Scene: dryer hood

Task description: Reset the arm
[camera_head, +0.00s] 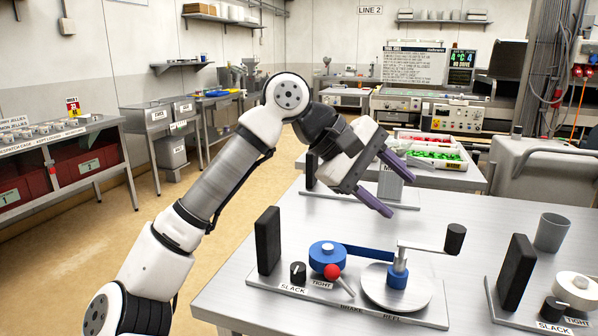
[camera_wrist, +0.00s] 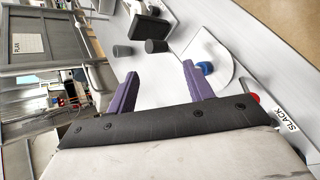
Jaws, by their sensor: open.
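My gripper (camera_head: 396,188) has two purple fingers spread apart with nothing between them. In the head view it is raised above the back part of the metal table, over the reel fixture's far side. My arm rises from the lower left, bends at a high elbow and slopes down to the right. In the wrist view the open fingers (camera_wrist: 160,72) point toward the tabletop, the crank's dark knob (camera_wrist: 156,46) and a grey cup (camera_wrist: 122,51). The gripper touches nothing that I can see.
On the table (camera_head: 237,291), the near fixture has a black upright block (camera_head: 268,240), a blue drum (camera_head: 327,258), a red ball lever (camera_head: 332,271), a round reel plate (camera_head: 377,296) and a crank knob (camera_head: 455,238). A grey cup (camera_head: 551,232) and second fixture (camera_head: 515,272) stand right.

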